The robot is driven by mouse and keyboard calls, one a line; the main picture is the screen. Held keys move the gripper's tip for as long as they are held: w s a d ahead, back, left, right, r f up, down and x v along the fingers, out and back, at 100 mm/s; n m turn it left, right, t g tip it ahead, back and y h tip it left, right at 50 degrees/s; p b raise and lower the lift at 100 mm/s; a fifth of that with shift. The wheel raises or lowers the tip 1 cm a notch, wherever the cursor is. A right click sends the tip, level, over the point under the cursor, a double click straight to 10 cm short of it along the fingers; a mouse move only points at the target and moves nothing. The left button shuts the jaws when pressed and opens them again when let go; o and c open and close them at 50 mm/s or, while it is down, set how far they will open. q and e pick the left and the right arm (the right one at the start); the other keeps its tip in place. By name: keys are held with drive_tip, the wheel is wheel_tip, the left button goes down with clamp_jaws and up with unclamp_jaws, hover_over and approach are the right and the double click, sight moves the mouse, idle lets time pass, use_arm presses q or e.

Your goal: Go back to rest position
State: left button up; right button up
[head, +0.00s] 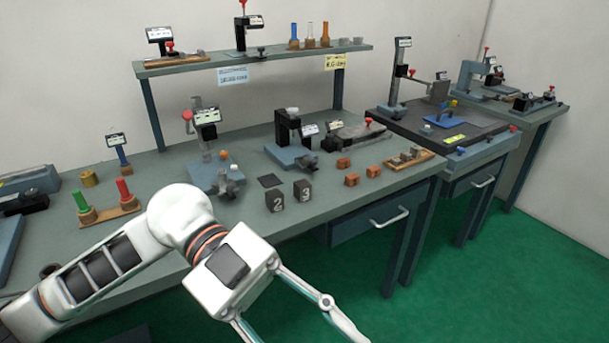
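My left arm comes in from the lower left, over the front of the workbench (330,200). My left gripper (300,325) hangs in front of the bench's front edge, over the green floor. Its two fingers are spread wide apart, with nothing seen between them; their ends run out of the bottom of the picture. It touches nothing that I can see. On the bench behind it stands a blue-based fixture (207,176) with a clear column, a red knob and a grey clamp part. My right gripper is not in view.
Dark blocks marked 2 (276,201) and 3 (303,191) stand near the bench's front edge. A wooden stand (110,213) holds green and red handles. Orange blocks (352,179) lie farther right. A raised shelf (290,54) spans the back. The floor (480,290) is clear.

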use_arm(q)
drive_tip(key=w+r+n+t+h, duration=0.5)
drive_tip(key=w+n+t+h, duration=0.3)
drive_tip(key=w+h, duration=0.4)
drive_tip(key=w+a+f+n+t+y, duration=0.45)
drive_tip(key=f+n+t, duration=0.3)
drive_tip(key=t, duration=0.25)
drive_tip(key=w+a+f+n+t+y, duration=0.4)
drive_tip(key=w+f+n+t+y, duration=0.25)
drive_tip(key=f+t, duration=0.25)
drive_tip(key=s+a+f+n+g+y, duration=0.15)
drive_tip(key=a+f+y, duration=0.25)
drive_tip(key=f, duration=0.5)
drive_tip(key=s+a+f+n+y, duration=0.2)
drive_tip(key=a+f+y, duration=0.15)
drive_tip(key=f, duration=0.45)
drive_tip(key=s+a+f+g+y, duration=0.1)
drive_tip(key=s+a+f+g, duration=0.1)
drive_tip(key=s+f, duration=0.4)
drive_tip(key=s+a+f+g+y, duration=0.2)
drive_tip(key=s+f, duration=0.4)
drive_tip(key=f, duration=0.4)
drive_tip(key=shift+a+f+g, duration=0.4)
drive_tip(key=shift+a+g, duration=0.25)
drive_tip(key=shift+a, duration=0.55)
